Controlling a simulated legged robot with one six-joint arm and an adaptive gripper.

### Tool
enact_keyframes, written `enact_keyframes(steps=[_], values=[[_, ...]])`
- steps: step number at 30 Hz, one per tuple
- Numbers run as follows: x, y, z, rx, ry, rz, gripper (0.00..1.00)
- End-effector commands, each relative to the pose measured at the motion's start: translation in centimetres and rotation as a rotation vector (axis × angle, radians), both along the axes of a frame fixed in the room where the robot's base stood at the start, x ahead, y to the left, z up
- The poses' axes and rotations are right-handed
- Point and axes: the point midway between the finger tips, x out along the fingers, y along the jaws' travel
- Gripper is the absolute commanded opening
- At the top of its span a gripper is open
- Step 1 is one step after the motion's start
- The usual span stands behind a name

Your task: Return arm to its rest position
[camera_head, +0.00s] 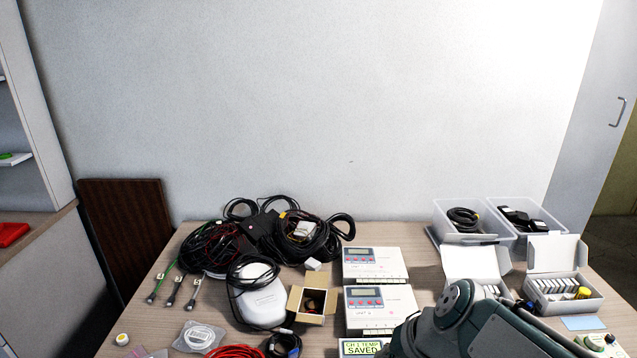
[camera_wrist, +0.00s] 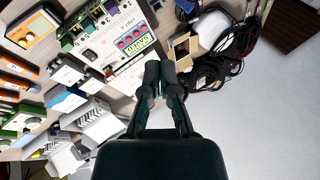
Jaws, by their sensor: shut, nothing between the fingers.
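My gripper (camera_wrist: 162,72) shows in the wrist view with its two dark fingers together and nothing between them. It hangs above the table, and its fingertips overlap the edge of a white device in that view. In the head view my green-grey arm (camera_head: 500,335) reaches in from the bottom right. The gripper itself cannot be made out there. A small display reading "CH 1 TEMP SAVED" (camera_head: 362,347) sits at the front of the table, partly beside my arm; its green "SAVED" screen also shows in the wrist view (camera_wrist: 140,47).
Two white devices (camera_head: 375,262) stand mid-table. Black cable coils (camera_head: 310,240), a white rounded case (camera_head: 262,303) and an open cardboard box (camera_head: 312,303) lie left. Clear bins (camera_head: 470,232) and open white boxes (camera_head: 565,285) stand right. Air above the table is free.

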Motion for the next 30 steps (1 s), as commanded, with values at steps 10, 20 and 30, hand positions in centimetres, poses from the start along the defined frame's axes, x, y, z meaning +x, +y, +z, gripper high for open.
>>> enact_keyframes(steps=[10, 20, 30], values=[[-6.2, -3.0, 3.4, -0.361, -0.145, 0.197, 0.0], [-8.2, -4.8, 4.4, -0.513, -0.192, 0.243, 0.0], [-8.1, -4.8, 4.5, -0.511, -0.192, 0.243, 0.0]])
